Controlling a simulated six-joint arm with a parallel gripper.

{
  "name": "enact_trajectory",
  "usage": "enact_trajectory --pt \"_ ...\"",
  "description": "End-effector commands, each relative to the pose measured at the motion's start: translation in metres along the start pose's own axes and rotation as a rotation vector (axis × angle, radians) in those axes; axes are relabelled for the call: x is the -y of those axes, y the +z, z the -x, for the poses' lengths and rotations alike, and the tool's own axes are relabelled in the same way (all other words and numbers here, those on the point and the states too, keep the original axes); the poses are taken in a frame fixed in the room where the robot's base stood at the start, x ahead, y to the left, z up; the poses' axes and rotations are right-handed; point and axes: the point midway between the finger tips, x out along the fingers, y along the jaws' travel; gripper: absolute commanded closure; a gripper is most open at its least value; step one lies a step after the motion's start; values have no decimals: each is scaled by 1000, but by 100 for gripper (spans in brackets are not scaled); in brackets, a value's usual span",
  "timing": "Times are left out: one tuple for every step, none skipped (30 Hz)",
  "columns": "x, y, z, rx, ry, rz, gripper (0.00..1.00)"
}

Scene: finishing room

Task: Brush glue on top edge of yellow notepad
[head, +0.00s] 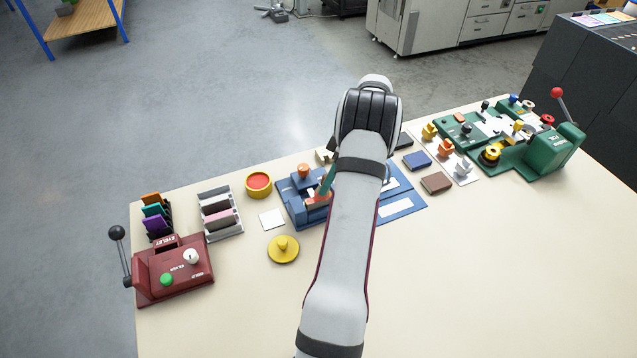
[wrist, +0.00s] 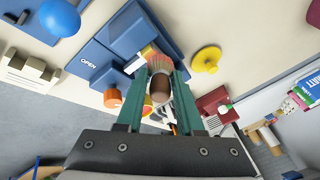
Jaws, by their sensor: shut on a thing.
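My gripper (wrist: 159,76) has teal fingers shut on a brush with a brown handle (wrist: 160,90) and pinkish bristles (wrist: 160,62). It points down over the blue padding press (wrist: 130,30), marked OPEN, which has an orange knob (wrist: 112,97). A small yellow and white piece (wrist: 148,51), probably the notepad's edge, shows beside the bristles; whether they touch is unclear. In the head view, my gripper (head: 327,180) is over the blue press (head: 293,207), and my arm hides part of it. The open yellow pot (head: 258,184) with red contents stands left of the press.
A yellow knobbed lid (head: 283,250) lies in front of the press. A white square (head: 271,220) lies beside it. A maroon eyelet press (head: 170,268) and racks stand left. Blue (head: 417,160) and brown (head: 436,183) blocks and a green press (head: 548,152) are right. The front right bench is clear.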

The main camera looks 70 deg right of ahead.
Motion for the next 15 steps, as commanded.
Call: enact_trajectory --pt "-3 4 2 0 1 -2 100" --pt "-5 6 3 0 1 -2 100" --pt "-7 8 5 0 1 -1 100" --pt "-8 10 6 0 1 0 100" --pt "-10 11 7 0 2 0 100" --pt "-12 14 8 0 0 -1 100" --pt "-14 16 9 0 0 -1 100" --pt "-16 18 11 1 2 -1 100" --pt "-18 20 12 0 1 -1 100" --pt "-20 22 13 0 1 -1 100" --pt "-21 24 14 0 1 -1 100" --pt "-20 22 17 0 1 0 100" --pt "-19 21 19 0 1 0 100" --pt "-17 18 28 1 4 1 100" --pt "-14 16 34 0 3 0 100"
